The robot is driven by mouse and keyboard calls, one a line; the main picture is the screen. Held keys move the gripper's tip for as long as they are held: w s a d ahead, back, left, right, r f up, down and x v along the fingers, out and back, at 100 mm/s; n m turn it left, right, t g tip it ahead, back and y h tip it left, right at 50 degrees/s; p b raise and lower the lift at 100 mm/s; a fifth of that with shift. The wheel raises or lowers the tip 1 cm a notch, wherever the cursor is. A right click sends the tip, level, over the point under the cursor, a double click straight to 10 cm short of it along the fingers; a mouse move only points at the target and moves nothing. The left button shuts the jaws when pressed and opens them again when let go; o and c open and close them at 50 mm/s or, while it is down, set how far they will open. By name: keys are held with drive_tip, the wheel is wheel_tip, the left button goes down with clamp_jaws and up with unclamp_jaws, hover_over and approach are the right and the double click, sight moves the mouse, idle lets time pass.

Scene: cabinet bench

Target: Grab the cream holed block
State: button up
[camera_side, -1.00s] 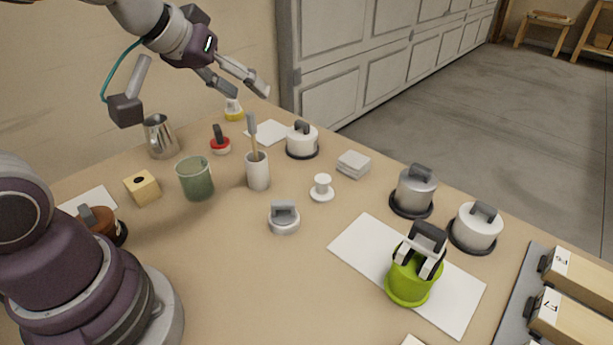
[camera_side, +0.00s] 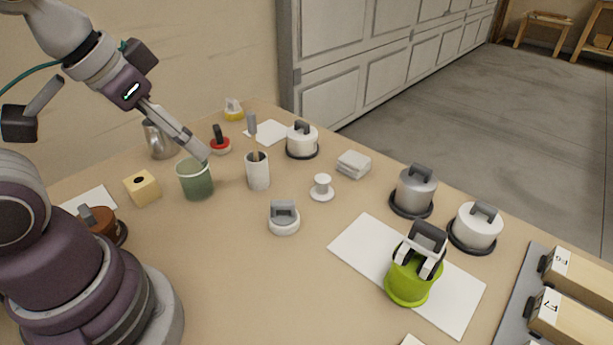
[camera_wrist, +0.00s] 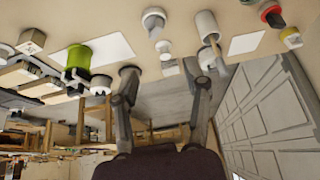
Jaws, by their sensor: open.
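The cream holed block (camera_side: 142,187) stands on the bench at the left in the side view, a small cube with a dark round hole in its top. My gripper (camera_side: 201,153) is to the right of it and higher, with its fingertips over or near the rim of the green cup (camera_side: 196,180). I cannot tell whether they touch the cup. My gripper also shows in the wrist view (camera_wrist: 166,75), with its two fingers spread and nothing between them. I cannot identify the cream holed block in the wrist view.
A metal pitcher (camera_side: 158,140) stands behind the block, and a brown lidded pot (camera_side: 103,222) in front of it. A white holder (camera_side: 258,171) with a tall utensil is right of the cup. The bench between the block and the grey-handled white item (camera_side: 284,219) is mostly clear.

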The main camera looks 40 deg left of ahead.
drive_tip(key=o, duration=0.6)
drive_tip(key=shift+c, duration=0.2)
drive_tip(key=n+g, duration=0.6)
drive_tip(key=n, duration=1.2)
hover_over(140, 182)
wheel_tip(140, 182, down, 9)
drive_tip(key=shift+d+f, duration=0.15)
drive_tip(key=shift+d, duration=0.3)
wheel_tip(140, 182, down, 10)
drive_tip(key=shift+s+f, duration=0.1)
drive_tip(key=shift+c, duration=0.2)
